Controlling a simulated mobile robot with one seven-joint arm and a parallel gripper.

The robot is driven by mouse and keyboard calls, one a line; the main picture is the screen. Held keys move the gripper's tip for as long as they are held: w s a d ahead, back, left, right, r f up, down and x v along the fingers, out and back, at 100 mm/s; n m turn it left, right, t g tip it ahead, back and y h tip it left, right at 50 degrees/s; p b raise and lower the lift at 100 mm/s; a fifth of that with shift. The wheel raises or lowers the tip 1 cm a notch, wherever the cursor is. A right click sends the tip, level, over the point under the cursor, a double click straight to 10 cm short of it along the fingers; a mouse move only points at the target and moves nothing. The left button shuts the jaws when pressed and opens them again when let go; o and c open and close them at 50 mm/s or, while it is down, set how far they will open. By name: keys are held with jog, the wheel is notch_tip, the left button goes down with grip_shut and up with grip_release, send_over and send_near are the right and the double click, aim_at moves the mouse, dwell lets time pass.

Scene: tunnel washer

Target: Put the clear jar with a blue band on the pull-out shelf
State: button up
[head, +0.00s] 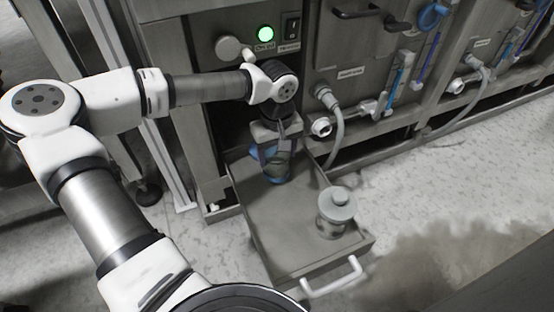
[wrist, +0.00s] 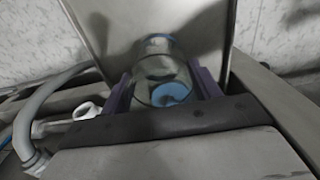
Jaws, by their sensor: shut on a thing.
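The clear jar with blue on it (head: 276,168) is upright between the fingers of my gripper (head: 278,146), over the back part of the pull-out shelf (head: 285,221). In the wrist view the jar (wrist: 160,80) sits between the two fingers (wrist: 162,95), with blue showing at its near and far sides. My gripper is shut on the jar. The jar's base is at or just above the shelf; I cannot tell whether it touches. My gripper hides the jar's top in the head view.
Another clear jar with a grey lid (head: 336,212) stands at the shelf's front right. A white handle (head: 333,279) is on the front edge. A grey hose (head: 336,122) hangs at the right of the shelf's back. The shelf's middle and left front are clear.

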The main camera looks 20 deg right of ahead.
jog(key=shift+f, duration=0.65)
jog(key=shift+f, duration=0.1)
jog(key=o, duration=1)
jog(key=shift+o, duration=0.2)
notch_tip(320, 180, up, 12)
jog(key=p, duration=0.5)
